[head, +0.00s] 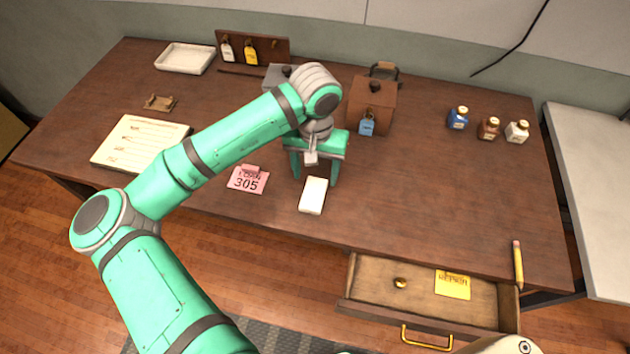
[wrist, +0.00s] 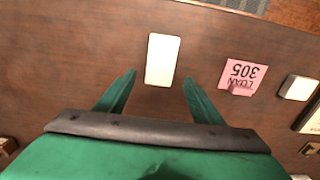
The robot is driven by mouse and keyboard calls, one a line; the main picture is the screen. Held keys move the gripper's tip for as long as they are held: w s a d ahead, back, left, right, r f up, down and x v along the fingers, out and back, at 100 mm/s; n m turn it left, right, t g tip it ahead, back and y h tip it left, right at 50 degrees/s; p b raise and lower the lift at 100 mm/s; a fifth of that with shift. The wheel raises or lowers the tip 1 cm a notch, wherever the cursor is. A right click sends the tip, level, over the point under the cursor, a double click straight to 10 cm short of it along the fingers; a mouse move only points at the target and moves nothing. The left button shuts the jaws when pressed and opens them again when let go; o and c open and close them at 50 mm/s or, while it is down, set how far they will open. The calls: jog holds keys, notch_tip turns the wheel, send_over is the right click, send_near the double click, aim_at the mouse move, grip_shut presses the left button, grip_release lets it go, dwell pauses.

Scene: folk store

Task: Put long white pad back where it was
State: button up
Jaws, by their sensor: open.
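The long white pad (head: 313,195) lies flat on the brown desk near its front edge, right of a pink card marked 305. My gripper (head: 314,178) is open and points down over the desk just behind the pad. In the wrist view the pad (wrist: 162,58) lies ahead of the open fingertips (wrist: 160,78), with its near end about level between them. The fingers appear clear of it; the height gap is hard to judge. A second, shorter white pad (wrist: 298,87) shows at right in the wrist view; my arm hides it in the head view.
The pink card (head: 248,180) lies beside the pad. An open drawer (head: 378,290) holds a yellow card and a brass knob. A brown box (head: 372,103), small bottles (head: 489,128), a white tray (head: 185,58) and a written sheet (head: 140,143) are around. The desk's right middle is clear.

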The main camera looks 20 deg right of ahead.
aim_at(315, 189)
jog(key=shift+r, duration=2.8)
